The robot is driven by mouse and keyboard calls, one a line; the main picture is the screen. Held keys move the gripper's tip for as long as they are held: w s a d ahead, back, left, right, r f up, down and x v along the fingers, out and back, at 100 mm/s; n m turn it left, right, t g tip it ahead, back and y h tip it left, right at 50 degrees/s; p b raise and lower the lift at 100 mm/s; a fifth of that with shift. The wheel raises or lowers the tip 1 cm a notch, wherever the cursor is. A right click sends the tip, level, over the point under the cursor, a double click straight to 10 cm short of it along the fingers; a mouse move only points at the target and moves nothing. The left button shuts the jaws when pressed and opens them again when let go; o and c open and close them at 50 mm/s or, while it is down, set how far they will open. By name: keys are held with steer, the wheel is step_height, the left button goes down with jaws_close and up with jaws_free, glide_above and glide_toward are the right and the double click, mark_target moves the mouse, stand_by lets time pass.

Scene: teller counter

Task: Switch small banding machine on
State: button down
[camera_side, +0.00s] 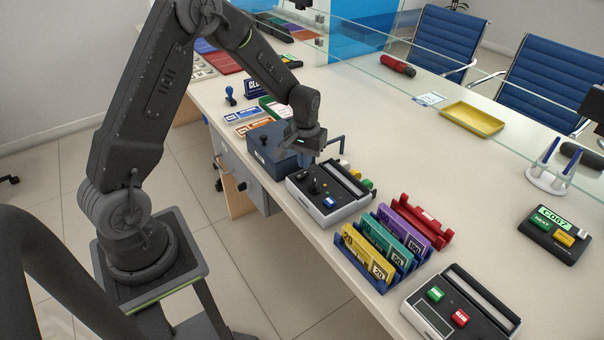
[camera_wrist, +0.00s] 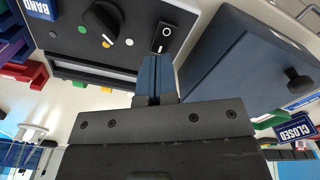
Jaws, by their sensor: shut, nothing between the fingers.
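The small banding machine (camera_side: 312,206) sits on the counter below my gripper, a pale-edged unit with a dark top panel. In the wrist view its panel (camera_wrist: 126,62) carries a blue button marked BAND (camera_wrist: 38,8), a black dial (camera_wrist: 102,17) with coloured dots around it, and a black rocker switch (camera_wrist: 165,37) with a white circle on its visible end. My gripper (camera_wrist: 154,62) is shut and empty, its blue fingertips close to the rocker switch. Whether they touch it I cannot tell. In the side view the gripper (camera_side: 308,158) points down by the machine's back-left part.
A dark blue box (camera_side: 268,153) with a knob stands close beside the machine on the left. Coloured banknote-band racks (camera_side: 372,257) stand to its right. Another machine (camera_side: 430,317) with green and red buttons sits at the front right. The counter behind is mostly clear.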

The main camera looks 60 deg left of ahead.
steer(key=shift+f, duration=1.3)
stand_by(0.4)
steer(key=shift+r, duration=3.55)
step_height(320, 180, up, 9)
steer(key=m+t, duration=0.2)
glide_above(305, 172)
steer(key=s+d, duration=0.4)
steer(key=d, duration=0.1)
steer(key=s+d+r+m+t, duration=0.1)
steer(key=s+d+r, duration=0.3)
steer(key=s, duration=0.5)
steer(key=s+d+r+m+t, duration=0.2)
steer(key=s+d+r+m, duration=0.1)
steer(key=s, duration=0.6)
step_height(305, 172, up, 3)
steer(key=shift+s+d+f+t, duration=0.1)
steer(key=shift+s+d+t, duration=0.15)
steer(key=shift+d, duration=0.5)
steer(key=shift+w, duration=0.1)
